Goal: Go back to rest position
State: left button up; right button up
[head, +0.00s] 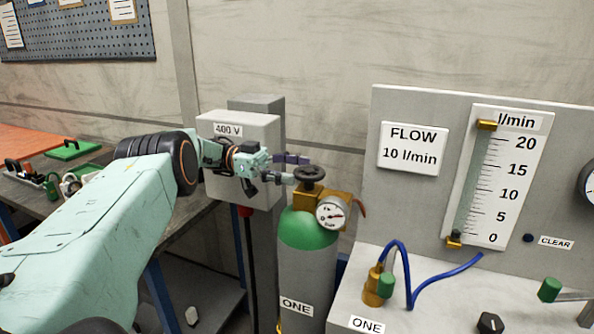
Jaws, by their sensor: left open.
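My left gripper (299,169) is at the end of the pale green arm that comes in from the left. It is open, with its fingers close to the dark handwheel (310,174) on top of the gas cylinder (308,250). I cannot tell whether the fingers touch the wheel. The cylinder is grey with a green shoulder and a label reading ONE. A round gauge (332,213) sits on its brass valve. My right gripper is not in view.
A grey 400 V box (262,130) stands behind the gripper. At right, a panel (390,215) carries a FLOW 10 l/min sign (412,148) and a flow scale (500,180). A blue hose (440,280) lies on the ledge. A workbench (30,205) is at left.

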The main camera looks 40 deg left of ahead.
aim_at(324, 191)
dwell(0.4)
pick_arm(q)
jog(key=shift+x, duration=3.8)
jog(key=shift+a, duration=0.1)
jog(key=shift+s+f, duration=0.1)
